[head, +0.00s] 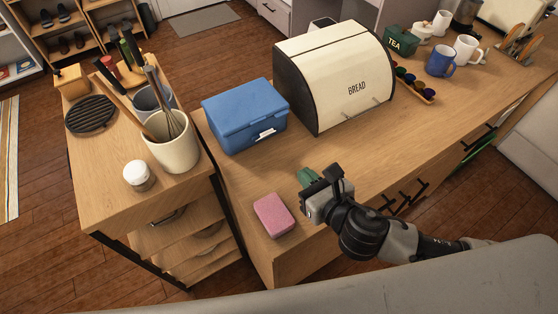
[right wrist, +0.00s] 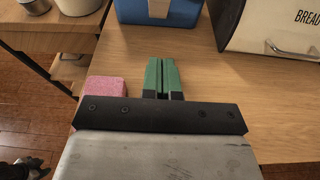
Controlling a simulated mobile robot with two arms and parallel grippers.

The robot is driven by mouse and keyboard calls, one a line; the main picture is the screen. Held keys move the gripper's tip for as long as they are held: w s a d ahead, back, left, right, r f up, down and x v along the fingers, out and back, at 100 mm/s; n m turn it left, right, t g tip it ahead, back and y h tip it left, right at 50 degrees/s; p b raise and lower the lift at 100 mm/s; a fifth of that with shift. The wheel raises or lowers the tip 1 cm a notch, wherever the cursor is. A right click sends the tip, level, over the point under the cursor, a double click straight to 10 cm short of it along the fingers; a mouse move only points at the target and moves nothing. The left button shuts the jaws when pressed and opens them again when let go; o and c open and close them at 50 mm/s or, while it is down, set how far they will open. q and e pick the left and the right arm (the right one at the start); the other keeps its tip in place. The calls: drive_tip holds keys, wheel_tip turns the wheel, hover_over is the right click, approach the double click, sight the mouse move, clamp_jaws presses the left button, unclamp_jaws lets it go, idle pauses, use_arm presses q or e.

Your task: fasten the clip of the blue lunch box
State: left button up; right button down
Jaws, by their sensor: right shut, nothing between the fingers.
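The blue lunch box (head: 243,118) stands on the wooden counter with its lid down. Its white clip (head: 264,135) is on the front face; whether it is fastened I cannot tell. In the right wrist view the box (right wrist: 185,13) shows at the top edge, cut off, with the clip (right wrist: 158,8) in its middle. My right gripper (head: 306,174) is in front of the box, apart from it, over the counter near the front edge. Its green fingers (right wrist: 162,76) are together and empty, pointing toward the box.
A pink sponge (head: 273,215) lies left of my right gripper. The cream bread bin (head: 335,75) stands close right of the box. A utensil crock (head: 172,148) and white-lidded jar (head: 138,175) stand on the left unit. The counter between box and gripper is clear.

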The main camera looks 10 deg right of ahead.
drive_tip(key=shift+s+d+f+t+b, duration=0.3)
drive_tip(key=shift+s+f+t+b, duration=0.25)
drive_tip(key=shift+f+b, duration=0.25)
drive_tip(key=shift+r, duration=0.2)
drive_tip(key=shift+w+a+r, duration=0.1)
drive_tip(key=shift+w, duration=0.15)
drive_tip(key=p, duration=0.2)
approach(264, 135)
drive_tip(key=w+f, duration=0.3)
drive_tip(key=shift+w+f, duration=0.15)
drive_tip(key=shift+w, duration=0.15)
drive_tip(key=shift+w+a+r+p, duration=0.2)
drive_tip(key=shift+w+r+p, duration=0.55)
drive_tip(key=shift+w, duration=0.1)
use_arm(q)
drive_tip(key=shift+r, duration=0.15)
use_arm(e)
drive_tip(key=shift+w+a+r, duration=0.15)
drive_tip(key=shift+w+a, duration=0.05)
drive_tip(key=shift+w, duration=0.2)
use_arm(q)
drive_tip(key=shift+r, duration=0.15)
use_arm(e)
drive_tip(key=shift+r, duration=0.1)
use_arm(q)
drive_tip(key=shift+r+p, duration=0.35)
drive_tip(key=shift+p, duration=0.25)
use_arm(e)
drive_tip(key=shift+w+r, duration=0.15)
drive_tip(key=shift+r, duration=0.05)
